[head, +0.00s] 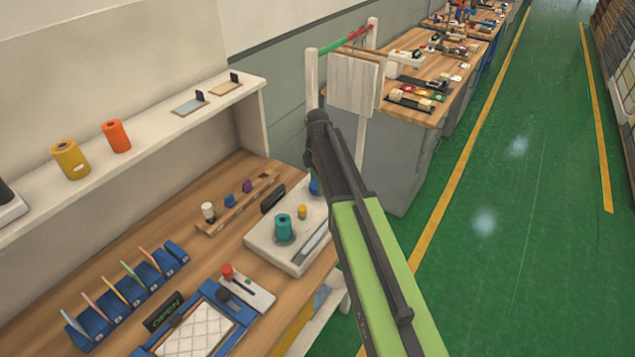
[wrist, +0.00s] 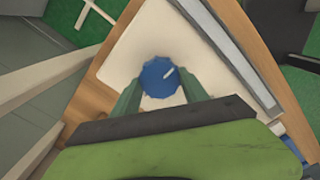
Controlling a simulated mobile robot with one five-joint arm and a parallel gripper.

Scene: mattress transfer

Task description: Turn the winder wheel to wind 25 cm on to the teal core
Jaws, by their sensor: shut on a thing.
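The teal core (head: 283,226) stands upright on the white winder base (head: 262,246) on the wooden bench in the head view. The blue winder wheel (head: 314,187) shows only in part at the base's far right corner, beside my dark and green arm. In the head view my arm hides the fingertips.
A small yellow post (head: 302,212) and a grey ruler-like strip (head: 311,243) are on the base near the core. A wooden rack (head: 238,204) stands behind. A red-knobbed switch box (head: 245,287) and a blue-framed tray (head: 235,309) are in front. Green floor lies open to the right.

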